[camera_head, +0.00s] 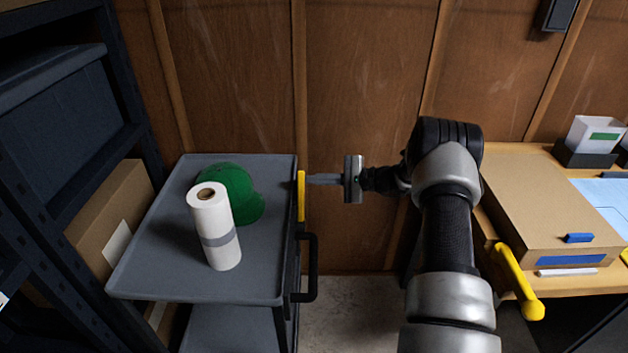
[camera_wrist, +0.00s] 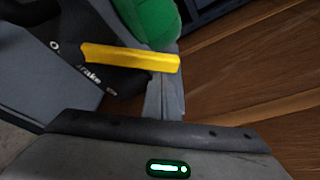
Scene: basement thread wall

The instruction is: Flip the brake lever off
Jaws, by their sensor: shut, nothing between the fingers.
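The yellow brake lever (camera_head: 301,196) is on the right side of the grey cart (camera_head: 270,270), standing upright in the head view. In the wrist view the yellow lever (camera_wrist: 130,57) lies across the picture above a black plate with the white lettering "Brake" and an "O". My gripper (camera_head: 310,179) reaches in from the right, its fingers shut and empty. The fingertips are at the lever's upper part; I cannot tell whether they touch it.
A green cap (camera_head: 240,190) and a white roll (camera_head: 212,225) are on the cart top. The cart's black handle (camera_head: 311,268) sticks out below the lever. A wooden wall (camera_head: 350,90) is behind. A desk with a cardboard box (camera_head: 550,205) and another yellow handle (camera_head: 517,282) are at right.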

